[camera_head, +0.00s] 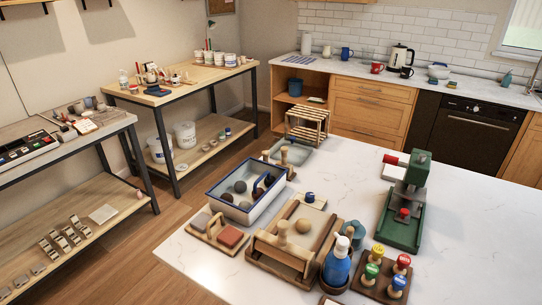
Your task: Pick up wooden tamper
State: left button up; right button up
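A light wooden tool with an upright knobbed handle (282,232) stands in a wooden tray (262,262) near the front of the white counter; it looks like a tamper. A second upright wooden handle (284,154) stands in a shallow grey tray (299,157) at the counter's left edge. I cannot tell for sure which of these is the wooden tamper. A pale round ball (303,225) lies near the first handle. Neither of my grippers shows in the head view.
The white counter (480,240) is clear at right. Shelves and side tables stand at left.

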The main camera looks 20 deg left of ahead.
aim_at(265, 154)
jog(key=i+j, duration=0.15)
jog(key=j, duration=0.4)
jog(key=i+j+z, duration=0.1)
jog(key=j, duration=0.45)
jog(key=i+j, duration=0.15)
jog(key=j, duration=0.4)
jog(key=i+j+z, duration=0.1)
jog(key=j, duration=0.45)
jog(key=i+j, duration=0.1)
jog(key=j, duration=0.45)
jog(key=i+j+z, duration=0.1)
jog(key=j, duration=0.45)
